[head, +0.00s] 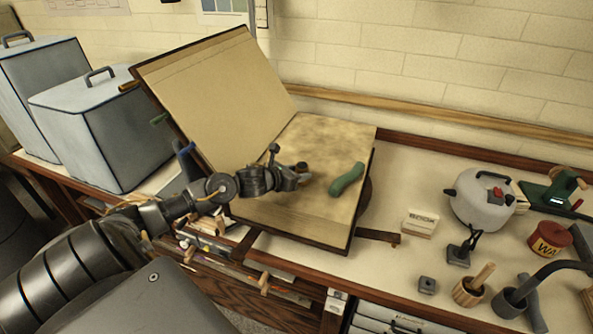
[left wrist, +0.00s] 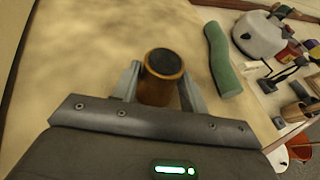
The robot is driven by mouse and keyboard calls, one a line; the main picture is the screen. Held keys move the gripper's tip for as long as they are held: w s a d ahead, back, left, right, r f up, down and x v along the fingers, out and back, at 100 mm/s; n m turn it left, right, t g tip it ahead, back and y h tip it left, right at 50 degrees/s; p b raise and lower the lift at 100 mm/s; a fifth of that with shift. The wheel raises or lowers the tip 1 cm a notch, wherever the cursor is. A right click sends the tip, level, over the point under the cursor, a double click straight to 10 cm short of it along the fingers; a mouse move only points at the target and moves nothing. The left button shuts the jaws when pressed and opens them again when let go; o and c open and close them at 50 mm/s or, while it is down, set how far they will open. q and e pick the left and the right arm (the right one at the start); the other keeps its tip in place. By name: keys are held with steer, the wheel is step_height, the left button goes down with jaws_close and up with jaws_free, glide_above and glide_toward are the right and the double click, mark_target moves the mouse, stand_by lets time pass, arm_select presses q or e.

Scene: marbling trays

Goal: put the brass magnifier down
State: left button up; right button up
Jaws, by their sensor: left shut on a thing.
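The brass magnifier (left wrist: 157,92) is a short brass cylinder with a dark round top, standing between the two fingers of my left gripper (left wrist: 160,88) in the left wrist view. The gripper is shut on it. In the head view my left gripper (head: 300,178) is over the lower page of a large open book (head: 290,225), and the magnifier (head: 302,166) shows as a small brown top at its tips. I cannot tell whether its underside touches the page. My right gripper is in neither view.
A green curved weight (head: 347,179) lies on the page right of the gripper; it also shows in the left wrist view (left wrist: 222,60). The book's raised cover (head: 210,90) leans behind. A grey kettle-like pot (head: 483,198), a red tin (head: 549,240) and small tools crowd the bench's right.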

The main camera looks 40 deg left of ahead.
arm_select(q)
steer(key=o, duration=1)
steer(key=shift+o, duration=0.2)
steer(key=shift+r, duration=0.1)
steer(key=b+v, duration=0.2)
steer(key=v, duration=0.7)
steer(key=shift+s, duration=0.3)
steer(key=shift+v, duration=1.2)
